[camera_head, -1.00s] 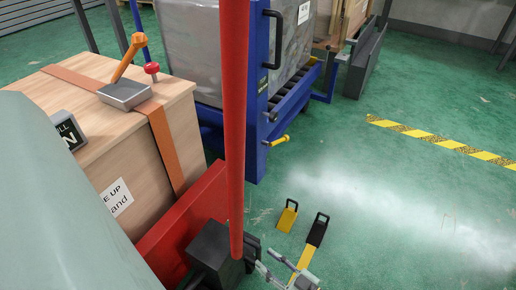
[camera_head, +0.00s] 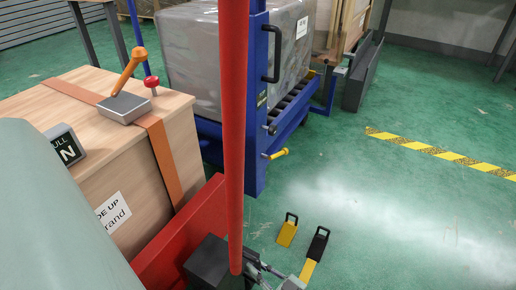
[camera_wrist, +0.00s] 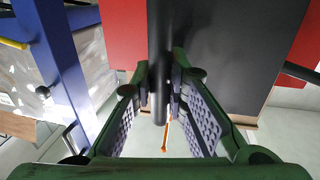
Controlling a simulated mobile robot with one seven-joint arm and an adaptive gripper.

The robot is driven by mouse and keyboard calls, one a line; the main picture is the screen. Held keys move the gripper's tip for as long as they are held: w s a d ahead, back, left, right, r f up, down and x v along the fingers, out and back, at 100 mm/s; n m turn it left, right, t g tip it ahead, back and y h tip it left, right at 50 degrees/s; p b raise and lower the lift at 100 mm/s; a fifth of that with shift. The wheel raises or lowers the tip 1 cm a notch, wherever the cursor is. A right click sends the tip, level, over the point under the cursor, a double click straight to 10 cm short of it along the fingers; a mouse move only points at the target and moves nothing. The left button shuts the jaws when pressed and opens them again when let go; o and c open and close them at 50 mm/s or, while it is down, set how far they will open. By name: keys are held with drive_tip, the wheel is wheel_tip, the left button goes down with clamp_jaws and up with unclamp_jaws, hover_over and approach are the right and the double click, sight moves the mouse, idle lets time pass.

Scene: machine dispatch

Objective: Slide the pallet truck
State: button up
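The red pallet truck (camera_head: 192,230) stands at the lower left with a wooden crate (camera_head: 90,150) on it. Its red pole (camera_head: 235,130) rises through the middle of the head view. A dark box-shaped part (camera_head: 208,265) sits beside the pole's foot. My gripper (camera_head: 268,275) is next to that part at the lower edge, partly cut off. In the wrist view, my gripper's fingers (camera_wrist: 160,85) stand on both sides of a dark upright bar (camera_wrist: 160,45). I cannot tell whether they press on it.
A blue roller stand (camera_head: 257,120) with a wrapped grey load (camera_head: 205,60) stands behind the truck.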

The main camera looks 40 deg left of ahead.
clamp_jaws()
drive_tip(key=shift+d, duration=0.15)
idle(0.4)
